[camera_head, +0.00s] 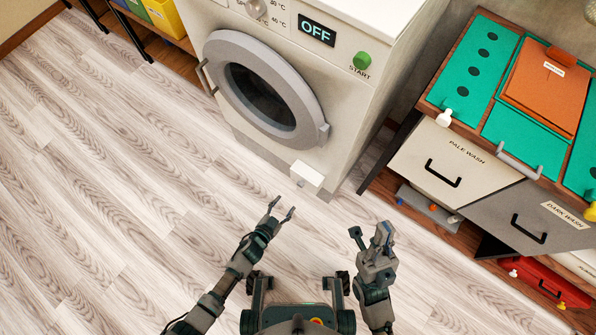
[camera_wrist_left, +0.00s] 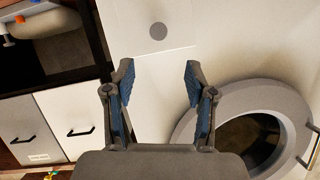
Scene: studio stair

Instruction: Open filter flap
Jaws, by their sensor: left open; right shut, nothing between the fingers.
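The filter flap (camera_head: 307,176) is a small white block low on the washing machine's front, below and right of the round door. In the left wrist view, a white face with a grey round spot (camera_wrist_left: 158,31) shows at the top, with a thin edge below it; it looks like the flap. I cannot tell how far the flap is open. My left gripper (camera_head: 280,208) is open and empty, below and left of the flap, apart from it. Its spread fingers (camera_wrist_left: 160,75) point toward the machine front. My right gripper (camera_head: 383,236) is shut and empty, below and right of the flap.
The machine's round door (camera_head: 222,62) looks shut, with its handle (camera_head: 206,78) at left. The display reads OFF beside a green start button (camera_head: 362,60). A drawer cabinet (camera_head: 419,160) stands at right, a low shelf (camera_head: 166,48) at upper left. The wood floor (camera_head: 110,190) at left is clear.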

